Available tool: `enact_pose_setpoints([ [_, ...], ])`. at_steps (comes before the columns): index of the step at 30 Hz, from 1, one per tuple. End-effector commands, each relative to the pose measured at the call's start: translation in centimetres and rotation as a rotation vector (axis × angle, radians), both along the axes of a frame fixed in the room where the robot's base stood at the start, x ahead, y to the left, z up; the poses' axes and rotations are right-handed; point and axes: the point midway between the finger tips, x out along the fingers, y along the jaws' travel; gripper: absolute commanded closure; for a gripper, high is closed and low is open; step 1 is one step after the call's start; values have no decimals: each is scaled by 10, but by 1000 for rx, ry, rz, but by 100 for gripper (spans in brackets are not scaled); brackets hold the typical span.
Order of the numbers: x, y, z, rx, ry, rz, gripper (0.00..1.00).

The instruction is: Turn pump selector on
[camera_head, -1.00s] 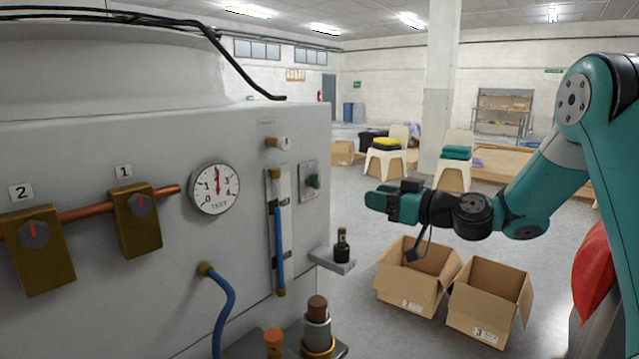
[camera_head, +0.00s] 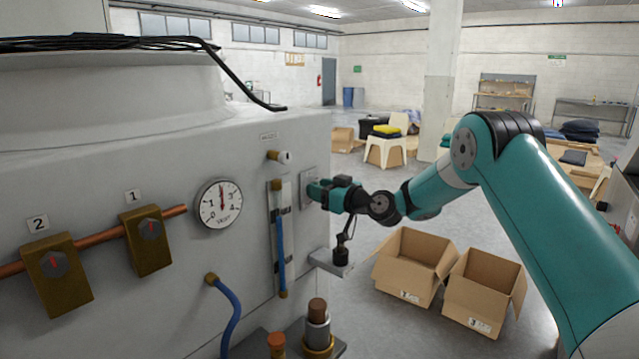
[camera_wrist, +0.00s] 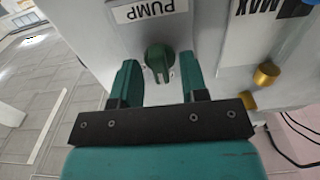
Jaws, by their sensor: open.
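In the head view my gripper (camera_head: 314,190) is at the selector's grey plate (camera_head: 307,178) on the washer's front panel. The knob itself is hidden behind the fingers there.
Left of the gripper are a flow tube (camera_head: 280,240), a dial gauge (camera_head: 218,203) and two brass valve boxes (camera_head: 147,240) (camera_head: 57,275). Open cardboard boxes (camera_head: 413,265) (camera_head: 484,292) stand on the floor to the right.

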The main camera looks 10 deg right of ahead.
Motion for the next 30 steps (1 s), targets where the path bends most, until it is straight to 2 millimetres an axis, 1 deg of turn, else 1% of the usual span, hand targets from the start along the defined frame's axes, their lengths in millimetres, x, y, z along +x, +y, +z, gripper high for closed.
enact_pose_setpoints([
  [3,4,4,1,1,-1,1,60],
  [10,4,4,0,0,0,1,60],
  [11,4,3,0,0,0,1,62],
  [12,4,3,0,0,0,0,71],
  [14,4,3,0,0,0,0,85],
  [15,4,3,0,0,0,0,90],
  [23,4,3,-1,16,12,0,90],
  [30,4,2,-2,100,73,0,90],
])
